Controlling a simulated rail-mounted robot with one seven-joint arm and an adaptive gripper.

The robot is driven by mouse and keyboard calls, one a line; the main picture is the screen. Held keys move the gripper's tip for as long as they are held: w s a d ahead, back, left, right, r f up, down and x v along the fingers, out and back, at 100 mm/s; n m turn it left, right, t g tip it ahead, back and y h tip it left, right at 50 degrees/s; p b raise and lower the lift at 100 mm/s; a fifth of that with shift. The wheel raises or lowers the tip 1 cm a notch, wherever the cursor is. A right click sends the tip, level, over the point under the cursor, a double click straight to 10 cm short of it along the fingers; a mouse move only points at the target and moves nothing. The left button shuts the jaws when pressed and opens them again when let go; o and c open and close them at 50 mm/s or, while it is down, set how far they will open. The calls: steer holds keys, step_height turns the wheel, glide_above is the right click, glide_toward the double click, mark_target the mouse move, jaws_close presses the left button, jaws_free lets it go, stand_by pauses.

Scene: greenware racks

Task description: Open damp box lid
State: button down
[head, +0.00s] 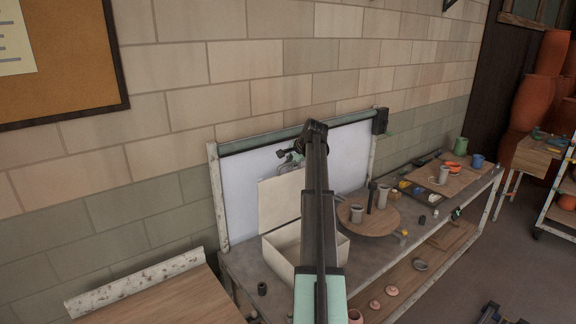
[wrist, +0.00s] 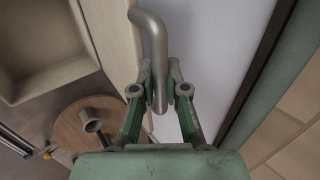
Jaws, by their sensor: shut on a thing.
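The cream damp box (head: 280,262) stands on the grey bench, partly hidden behind my arm. Its lid (head: 277,207) stands raised, about upright, at the back of the box. My gripper (head: 291,160) is at the lid's top edge. In the wrist view my gripper (wrist: 160,92) is shut on the bent metal lid handle (wrist: 150,35), with a finger on each side of the bar. The lid's edge (wrist: 112,45) and the open box's inside (wrist: 45,45) show to the left of the handle.
A white backing sheet (head: 237,190) with a green roller stands close behind the lid. A round wooden board (head: 378,222) with grey cups is right of the box. A wooden board (head: 437,178) with colored pots lies farther right.

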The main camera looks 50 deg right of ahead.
steer(key=c, duration=1.2)
jaws_free()
steer(key=shift+s, duration=0.1)
steer(key=v, duration=1.2)
